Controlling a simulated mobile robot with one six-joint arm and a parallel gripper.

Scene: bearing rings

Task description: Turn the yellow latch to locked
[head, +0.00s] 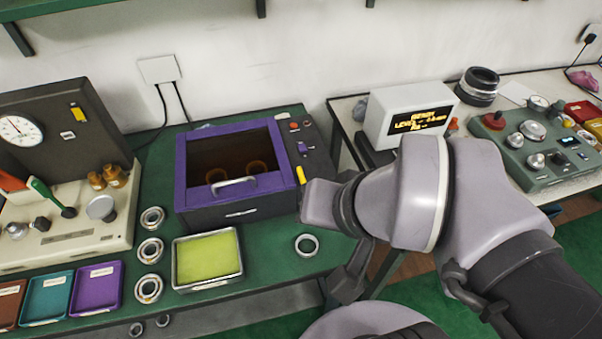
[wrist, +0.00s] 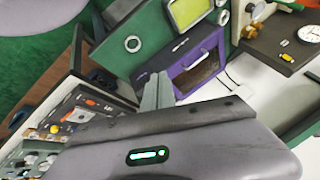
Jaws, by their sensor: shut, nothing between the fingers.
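The yellow latch (head: 301,175) is a small bar on the right side of the box with the purple-framed lid (head: 181,175), near its front corner. It stands nearly upright in the head view. I cannot make it out in the wrist view. The lid is down, with a pale handle (head: 234,188) and a dark window. The box also shows in the wrist view (wrist: 217,40). My gripper (wrist: 160,80) is shut and empty, its grey fingers pointing toward the box's latch side. In the head view my arm's end is just right of the latch, and the fingertips are not clear.
A tray with a yellow-green pad (head: 240,275) and several bearing rings lie in front of the box; one ring (head: 306,245) is near my arm. A gauge case (head: 60,125) stands left. A white display unit (head: 380,115) and a green control panel (head: 535,150) are right.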

